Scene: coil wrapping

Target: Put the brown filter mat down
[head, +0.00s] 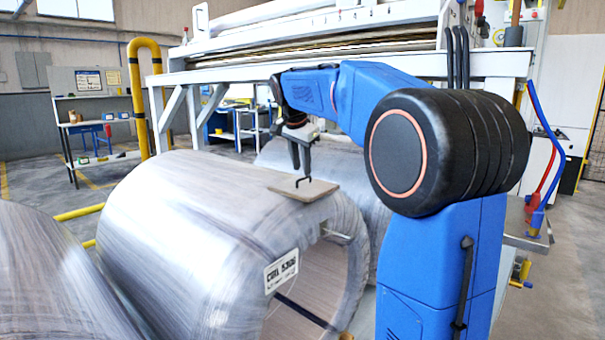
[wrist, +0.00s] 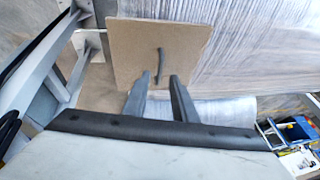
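The brown filter mat (head: 318,192) is a flat square plate on top of the wrapped coil (head: 200,215), close to its end edge. It carries a thin dark handle (head: 304,180). My gripper (head: 301,172) is just above the mat, pointing down at the handle. In the wrist view, the mat (wrist: 132,52) fills the upper middle, and its left part shows past the coil's edge. The fingers (wrist: 159,76) stand apart, with the near end of the handle (wrist: 160,62) between their tips and a gap on each side. Contact between mat and coil is hidden.
A second wrapped coil (head: 45,285) is at the lower left and another (head: 290,158) is behind. A white machine frame (head: 380,66) stands behind my arm. A yellow pipe (head: 137,90) stands at its left. Open floor lies at the far left.

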